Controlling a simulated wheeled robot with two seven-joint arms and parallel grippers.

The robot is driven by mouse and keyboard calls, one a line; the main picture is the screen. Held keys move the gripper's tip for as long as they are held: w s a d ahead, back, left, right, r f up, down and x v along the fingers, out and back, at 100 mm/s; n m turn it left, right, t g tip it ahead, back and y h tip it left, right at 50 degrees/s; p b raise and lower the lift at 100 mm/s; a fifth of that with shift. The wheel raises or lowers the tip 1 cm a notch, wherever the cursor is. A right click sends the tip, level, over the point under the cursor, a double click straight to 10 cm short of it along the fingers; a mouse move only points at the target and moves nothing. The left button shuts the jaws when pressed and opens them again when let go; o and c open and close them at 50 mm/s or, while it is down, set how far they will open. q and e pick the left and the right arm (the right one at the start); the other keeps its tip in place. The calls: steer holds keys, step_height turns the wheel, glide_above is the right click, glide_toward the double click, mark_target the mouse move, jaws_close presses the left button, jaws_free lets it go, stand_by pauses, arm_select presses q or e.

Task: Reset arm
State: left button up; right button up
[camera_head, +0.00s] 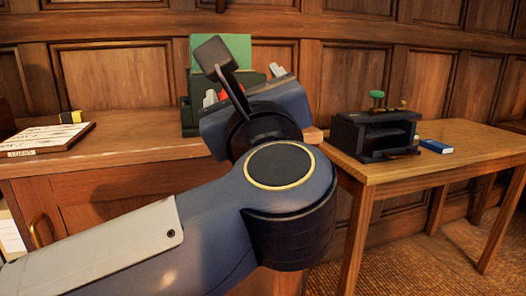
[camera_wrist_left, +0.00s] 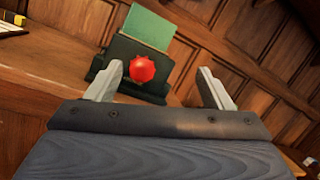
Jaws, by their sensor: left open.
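My left arm comes in from the lower left in the head view. My left gripper (camera_head: 243,84) is open in front of a dark green stand (camera_head: 190,118). In the left wrist view the two pale fingers of the gripper (camera_wrist_left: 160,70) stand wide apart with nothing between them. A red faceted knob or ball (camera_wrist_left: 142,69) shows beyond the fingers, near the left one, in front of the stand (camera_wrist_left: 120,50). In the head view the red thing (camera_head: 229,92) is mostly hidden by my gripper. My right gripper is in neither view.
The stand holds a green sheet (camera_wrist_left: 149,27) on a wooden desk (camera_head: 120,147). A white-topped board (camera_head: 45,138) and a yellow-and-black item (camera_head: 71,117) lie at left. A black box-like device (camera_head: 372,133) and a blue box (camera_head: 436,146) are on the right table (camera_head: 470,150).

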arm_select(q)
steer(key=w+a+m+t+h+p, duration=0.15)
steer(key=a+m+h, duration=0.45)
steer(key=m, duration=0.8)
steer(key=s+a+f+m+g+h, duration=0.1)
steer(key=a+f+m+g+h, duration=0.15)
steer(key=f+m, duration=0.5)
steer(key=s+a+f+m+g+h, duration=0.1)
steer(key=f+m+g+h, duration=0.2)
steer(key=f+m, duration=0.45)
steer(key=s+a+f+m+g+y+p, duration=0.1)
steer(key=s+a+f+m+g, duration=0.3)
steer(key=f, duration=0.4)
steer(key=s+a+f+m+g+y, duration=0.1)
steer(key=s+a+f+m+g, duration=0.2)
steer(key=s+f, duration=0.45)
steer(key=s+a+f+m+g+y+p, duration=0.1)
steer(key=s+a+f+m+g+y, duration=0.25)
steer(key=f, duration=0.55)
step_height(320, 180, up, 36)
steer(key=s+d+m+h+p, duration=0.1)
steer(key=s+p, duration=0.1)
steer(key=p, duration=3.6)
steer(key=shift+d+r+m+h, duration=0.25)
steer(key=shift+d+m+h, duration=0.1)
steer(key=shift+h, duration=0.05)
